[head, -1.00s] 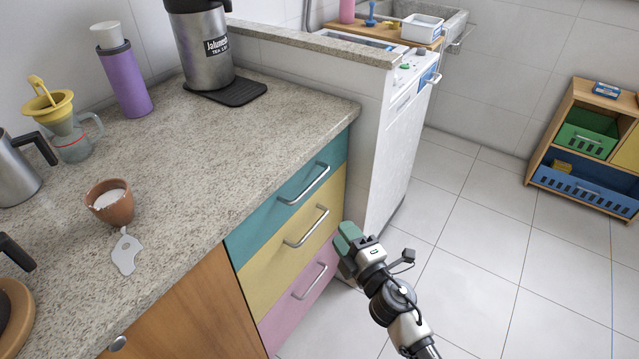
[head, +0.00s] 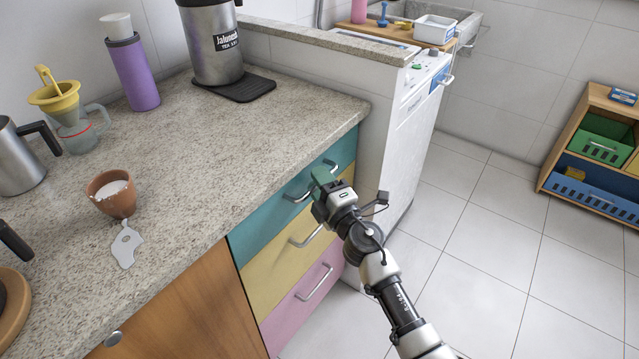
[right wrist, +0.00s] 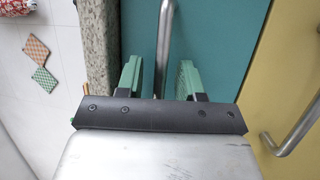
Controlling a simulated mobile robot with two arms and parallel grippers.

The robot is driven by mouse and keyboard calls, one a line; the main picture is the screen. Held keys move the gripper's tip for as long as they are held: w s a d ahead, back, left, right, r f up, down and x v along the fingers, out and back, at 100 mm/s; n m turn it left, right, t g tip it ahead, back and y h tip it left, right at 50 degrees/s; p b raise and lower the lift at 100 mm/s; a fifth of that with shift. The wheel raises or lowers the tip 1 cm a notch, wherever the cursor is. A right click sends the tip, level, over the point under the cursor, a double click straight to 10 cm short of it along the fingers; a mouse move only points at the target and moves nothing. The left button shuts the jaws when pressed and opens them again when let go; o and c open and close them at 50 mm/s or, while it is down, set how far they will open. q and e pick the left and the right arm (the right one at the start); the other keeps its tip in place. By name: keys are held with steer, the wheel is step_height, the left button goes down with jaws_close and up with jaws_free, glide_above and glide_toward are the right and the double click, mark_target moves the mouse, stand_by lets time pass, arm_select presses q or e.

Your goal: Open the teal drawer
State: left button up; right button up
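The teal drawer (head: 262,218) is the top one in the counter front and looks shut, flush with the drawers below. Its metal bar handle (head: 298,192) is partly covered by my right gripper (head: 322,178). In the right wrist view the teal front (right wrist: 222,50) fills the middle. My right gripper (right wrist: 160,82) has its two green fingers apart, one on each side of the handle (right wrist: 163,40). The handle lies between the fingers with a gap on both sides. I cannot tell how deep it sits between them. My left gripper is not in view.
The yellow drawer (head: 272,268) and pink drawer (head: 290,318) are below, each with a bar handle. The granite counter edge (right wrist: 98,40) is beside the fingers. A white appliance (head: 412,150) stands to the right. The tiled floor (head: 480,260) in front is clear.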

steer(key=shift+c, duration=0.5)
jaws_close()
steer(key=shift+d, duration=0.15)
